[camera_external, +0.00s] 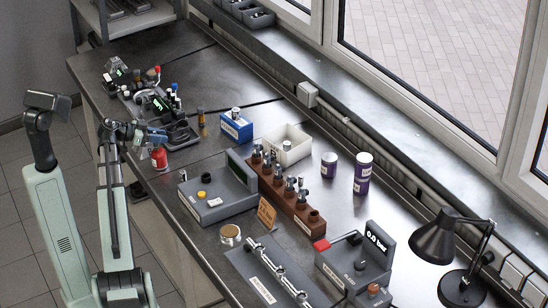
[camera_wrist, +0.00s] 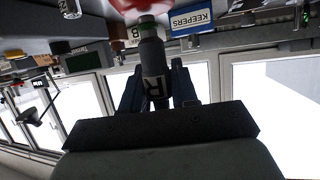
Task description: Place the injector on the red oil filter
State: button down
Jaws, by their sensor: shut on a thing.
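My gripper (camera_external: 154,134) is at the left edge of the bench, right above the red oil filter (camera_external: 159,159). In the wrist view my gripper (camera_wrist: 156,78) has its two blue-grey fingers on either side of the injector (camera_wrist: 151,55), shut on it. The injector is a dark grey cylinder with a green band and a white label marked R. The red oil filter (camera_wrist: 132,6) shows at the top of the wrist view, directly beyond the injector's end. I cannot tell whether the two touch. In the external view the injector is largely hidden by my gripper.
A blue keepers box (camera_external: 236,129) and a white bin (camera_external: 302,151) stand to the right. A brown rack (camera_external: 277,193) holds several injectors. A grey tester (camera_external: 222,204) is in front of it. Cluttered equipment (camera_external: 158,103) stands behind my gripper.

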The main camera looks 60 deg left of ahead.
jog(key=shift+f, duration=0.1)
jog(key=c, duration=0.9)
grip_release()
jog(key=shift+o, duration=0.2)
jog(key=shift+s, duration=0.1)
jog(key=v, duration=1.2)
